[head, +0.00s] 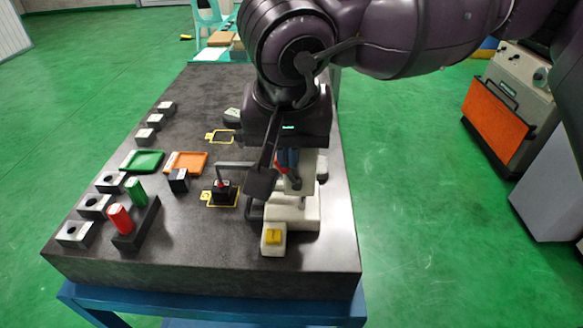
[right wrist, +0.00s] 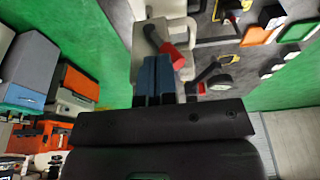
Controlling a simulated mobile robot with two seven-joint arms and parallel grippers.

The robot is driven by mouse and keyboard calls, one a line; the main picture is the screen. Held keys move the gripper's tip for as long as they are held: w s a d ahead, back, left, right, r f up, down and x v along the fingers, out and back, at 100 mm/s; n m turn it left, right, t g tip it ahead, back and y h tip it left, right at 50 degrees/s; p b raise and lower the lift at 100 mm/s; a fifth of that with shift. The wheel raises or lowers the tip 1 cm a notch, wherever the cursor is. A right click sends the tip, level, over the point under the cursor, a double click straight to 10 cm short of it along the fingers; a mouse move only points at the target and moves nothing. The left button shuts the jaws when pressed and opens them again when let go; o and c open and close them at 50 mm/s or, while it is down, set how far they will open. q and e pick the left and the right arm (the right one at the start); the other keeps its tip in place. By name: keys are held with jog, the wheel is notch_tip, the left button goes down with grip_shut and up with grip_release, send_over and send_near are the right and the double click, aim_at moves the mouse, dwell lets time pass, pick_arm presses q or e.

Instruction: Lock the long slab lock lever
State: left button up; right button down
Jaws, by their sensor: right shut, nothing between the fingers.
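A dark lever with a red grip (right wrist: 175,55) sits on a white fixture (right wrist: 160,14) in the right wrist view; I take it to be the lock lever. In the head view its red part (head: 280,167) shows beside my fingers, mostly hidden by my arm. My right gripper (right wrist: 157,72) has blue fingers, shut with nothing between them. They are right beside the red grip; I cannot tell whether they touch it. In the head view my right gripper (head: 288,158) is low over the white fixture (head: 292,208). My left gripper is out of view.
The dark slab (head: 185,255) carries a yellow button (head: 273,236), a red cylinder (head: 118,218), a green cylinder (head: 134,189), a green tray (head: 142,160) and an orange tray (head: 187,162). A small black device (head: 223,193) stands left of the fixture.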

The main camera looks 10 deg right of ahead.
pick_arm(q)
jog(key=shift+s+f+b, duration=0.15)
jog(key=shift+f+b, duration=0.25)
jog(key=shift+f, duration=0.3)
pick_arm(e)
jog(key=shift+w+a+f, duration=0.3)
jog(key=shift+a+f, duration=0.2)
jog(key=shift+a, duration=0.35)
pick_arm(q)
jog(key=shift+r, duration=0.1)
